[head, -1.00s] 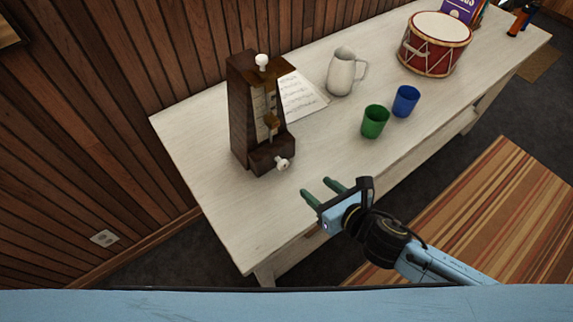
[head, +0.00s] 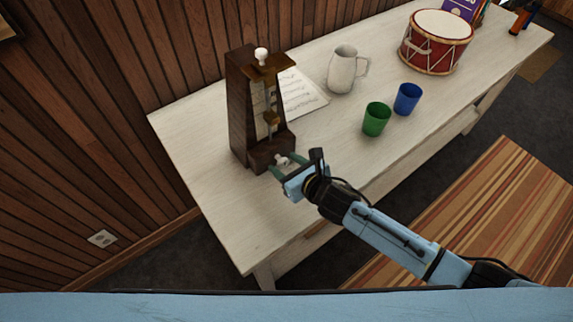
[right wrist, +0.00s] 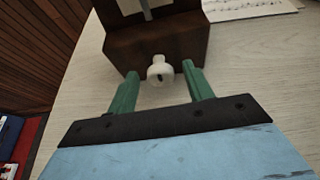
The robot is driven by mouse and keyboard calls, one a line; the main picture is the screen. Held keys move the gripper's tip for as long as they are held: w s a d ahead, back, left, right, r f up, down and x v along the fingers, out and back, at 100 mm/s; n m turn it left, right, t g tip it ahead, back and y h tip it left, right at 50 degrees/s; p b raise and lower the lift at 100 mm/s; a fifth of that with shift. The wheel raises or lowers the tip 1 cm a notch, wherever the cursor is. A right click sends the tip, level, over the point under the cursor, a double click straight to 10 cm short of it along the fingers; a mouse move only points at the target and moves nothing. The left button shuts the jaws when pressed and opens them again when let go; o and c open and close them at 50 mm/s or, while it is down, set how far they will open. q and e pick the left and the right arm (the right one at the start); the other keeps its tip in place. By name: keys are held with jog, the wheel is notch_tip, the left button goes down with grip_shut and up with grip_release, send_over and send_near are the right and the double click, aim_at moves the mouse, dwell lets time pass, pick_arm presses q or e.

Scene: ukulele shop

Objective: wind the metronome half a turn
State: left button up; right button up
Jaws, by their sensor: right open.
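The dark wooden metronome (head: 240,110) stands upright near the left end of the table, with a white knob on top. Its white winding knob (head: 282,160) sticks out low on its front; it also shows in the right wrist view (right wrist: 160,71). My right gripper (head: 286,165) is at this knob. In the right wrist view its green fingers (right wrist: 158,88) are open, one on each side of the knob with gaps between. The knob sits near the fingertips. My left gripper is not in view.
On the pale table (head: 215,205) a green cup (head: 376,119), a blue cup (head: 407,99), a white pitcher (head: 342,70) and a red drum (head: 435,45) stand to the right. Sheet music (head: 302,96) lies behind the metronome. The table's front left is bare.

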jog(key=shift+w+a+f, duration=0.1)
jog(key=shift+w, duration=0.1)
jog(key=c, duration=0.9)
jog(key=shift+c, duration=0.2)
jog(key=shift+m+y+p, duration=0.5)
jog(key=shift+m, duration=0.1)
jog(key=shift+m+g, duration=0.4)
jog(key=shift+m, duration=0.1)
jog(key=shift+w+d+f+m+g+y, duration=0.1)
jog(key=shift+d+m+g+y, duration=0.05)
jog(key=shift+m+y, duration=0.4)
jog(key=shift+d+f+m+g+y, duration=0.1)
jog(key=shift+m+g+y, duration=0.05)
jog(key=shift+m+y, duration=0.4)
jog(key=shift+r, duration=0.1)
